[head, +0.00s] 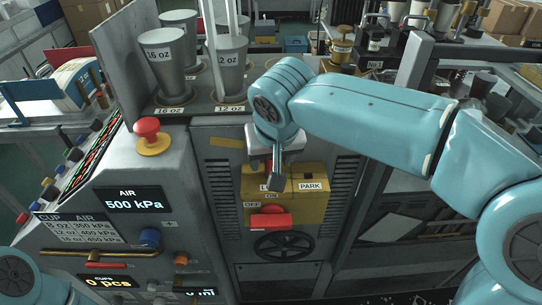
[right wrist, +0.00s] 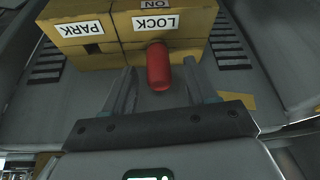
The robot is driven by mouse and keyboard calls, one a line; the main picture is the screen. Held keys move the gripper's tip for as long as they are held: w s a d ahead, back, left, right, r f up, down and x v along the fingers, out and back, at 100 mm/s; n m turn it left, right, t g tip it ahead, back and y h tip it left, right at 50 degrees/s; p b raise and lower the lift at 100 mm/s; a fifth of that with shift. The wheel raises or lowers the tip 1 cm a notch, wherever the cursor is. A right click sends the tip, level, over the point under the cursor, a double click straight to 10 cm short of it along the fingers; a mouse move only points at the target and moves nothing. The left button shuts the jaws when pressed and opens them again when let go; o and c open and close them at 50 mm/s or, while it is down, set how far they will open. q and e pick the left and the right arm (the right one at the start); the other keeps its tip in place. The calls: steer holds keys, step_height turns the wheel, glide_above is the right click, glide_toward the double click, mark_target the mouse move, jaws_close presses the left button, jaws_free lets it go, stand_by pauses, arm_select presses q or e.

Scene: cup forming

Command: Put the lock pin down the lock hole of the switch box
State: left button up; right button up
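The yellow switch box (head: 312,205) is fixed to the front of the grey machine, with LOCK and PARK labels on top. In the right wrist view the box (right wrist: 193,47) is upside down. The red lock pin (right wrist: 158,68) stands at the LOCK hole; how deep it sits cannot be told. The PARK hole (right wrist: 92,48) looks dark and empty. My right gripper (right wrist: 160,65) is open around the pin, with a gap on each side. My left gripper is out of view.
A red switch handle (head: 270,219) juts from the box front by the ON and OFF labels, above a dark handwheel (head: 284,247). The control panel with a red mushroom button (head: 147,128) stands at left. Metal cup forms (head: 165,60) stand behind.

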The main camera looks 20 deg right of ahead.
steer(key=p+v, duration=0.1)
steer(key=v, duration=1.5)
steer(key=shift+s+r, duration=0.1)
steer(key=shift+s, duration=0.1)
